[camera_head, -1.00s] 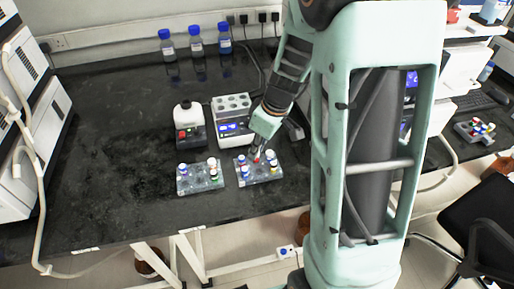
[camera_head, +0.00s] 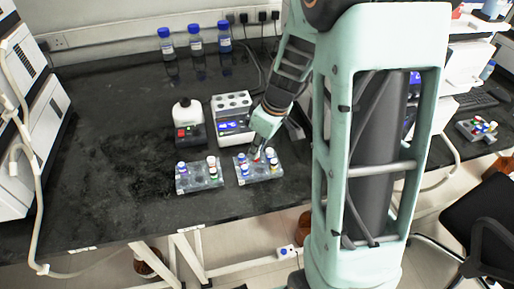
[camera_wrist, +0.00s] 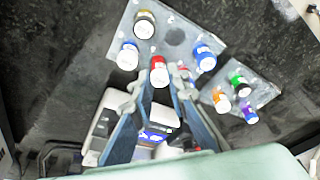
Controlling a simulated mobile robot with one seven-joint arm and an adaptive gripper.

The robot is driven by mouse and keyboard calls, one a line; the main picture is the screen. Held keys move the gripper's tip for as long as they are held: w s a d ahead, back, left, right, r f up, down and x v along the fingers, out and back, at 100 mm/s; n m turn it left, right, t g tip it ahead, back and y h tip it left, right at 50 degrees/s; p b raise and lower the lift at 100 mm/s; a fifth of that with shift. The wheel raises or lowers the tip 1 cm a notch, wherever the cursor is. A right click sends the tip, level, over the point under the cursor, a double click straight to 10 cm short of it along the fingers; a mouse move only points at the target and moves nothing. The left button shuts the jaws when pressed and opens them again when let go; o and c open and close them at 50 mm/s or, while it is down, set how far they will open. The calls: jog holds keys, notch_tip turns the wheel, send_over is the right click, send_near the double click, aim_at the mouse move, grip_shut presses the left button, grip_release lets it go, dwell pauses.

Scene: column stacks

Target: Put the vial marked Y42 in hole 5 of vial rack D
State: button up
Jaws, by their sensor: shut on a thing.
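My gripper (camera_wrist: 158,82) is shut on a red-capped vial (camera_wrist: 158,68), whose cap shows between the fingertips in the wrist view. In the head view my gripper (camera_head: 257,151) is at the right-hand vial rack (camera_head: 262,178). Another red cap (camera_wrist: 184,72) is partly hidden behind a finger. I cannot read vial marks or rack letters, or tell whether the held vial is clear of its hole.
A second rack (camera_head: 190,186) stands left of the first and holds several vials. Several blue-capped bottles (camera_head: 196,42) stand by the wall.

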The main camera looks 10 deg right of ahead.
jog(key=shift+f, duration=0.3)
jog(key=o, duration=0.9)
jog(key=shift+o, duration=0.3)
jog(key=shift+o, duration=1.4)
jog(key=shift+r, duration=0.15)
jog(key=shift+r+p, duration=1.5)
jog(key=shift+r, duration=1.4)
